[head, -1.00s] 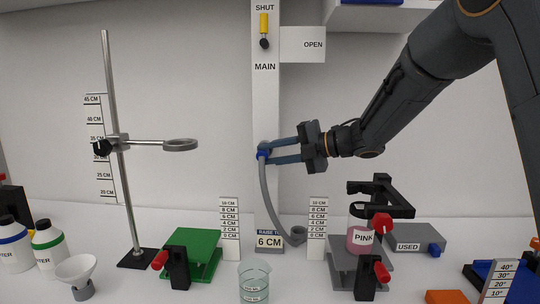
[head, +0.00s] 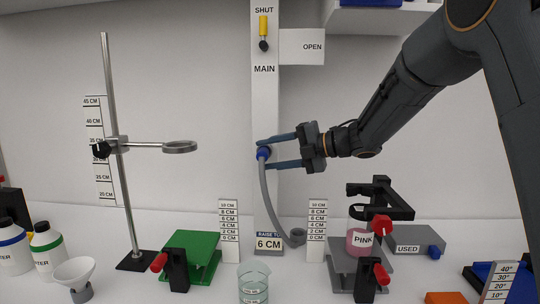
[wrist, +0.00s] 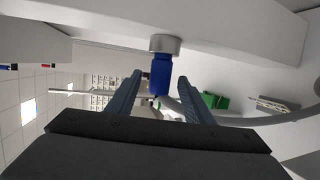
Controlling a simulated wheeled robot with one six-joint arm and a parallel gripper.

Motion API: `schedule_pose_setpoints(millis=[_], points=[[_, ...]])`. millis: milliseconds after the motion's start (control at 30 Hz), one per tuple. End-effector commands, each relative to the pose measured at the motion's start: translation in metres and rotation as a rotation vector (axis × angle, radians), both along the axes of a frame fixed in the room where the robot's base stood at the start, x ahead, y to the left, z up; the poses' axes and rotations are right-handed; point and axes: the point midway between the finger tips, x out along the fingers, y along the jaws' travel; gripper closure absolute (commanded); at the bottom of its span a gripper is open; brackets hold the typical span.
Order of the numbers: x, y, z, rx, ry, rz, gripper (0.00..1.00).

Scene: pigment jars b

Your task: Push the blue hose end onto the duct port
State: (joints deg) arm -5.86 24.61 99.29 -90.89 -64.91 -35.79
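The blue hose end (head: 264,153) is at the white duct post (head: 265,105), below the MAIN label. In the wrist view the blue hose end (wrist: 160,76) sits against the silver duct port (wrist: 164,43), in line with it, with no visible gap. How deep it is seated is hidden. The grey hose (head: 266,195) hangs from it and curves down to a grey cup-shaped end (head: 298,236). My gripper (head: 263,154) is open, with one finger above and one below the blue end. The wrist view shows space between both fingers and the blue end.
A ring stand (head: 120,180) is at the left. A green platform (head: 192,252), a beaker (head: 254,282) and a jar labelled PINK (head: 361,240) stand on the bench below. A yellow-handled valve (head: 263,27) is higher on the post. The air left of my gripper is clear.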

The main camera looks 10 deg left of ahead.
Motion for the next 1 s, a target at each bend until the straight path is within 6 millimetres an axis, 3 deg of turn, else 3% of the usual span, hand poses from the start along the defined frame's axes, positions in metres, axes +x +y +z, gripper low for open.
schedule_pose_setpoints(millis=[233, 700, 1000], points=[[-0.001, -0.007, 0.001, 0.0, -0.001, -0.002, 0.53], [-0.018, -0.068, 0.017, 0.0, -0.001, -0.001, 0.53], [-0.02, -0.073, 0.019, 0.0, 0.0, 0.0, 0.53]])
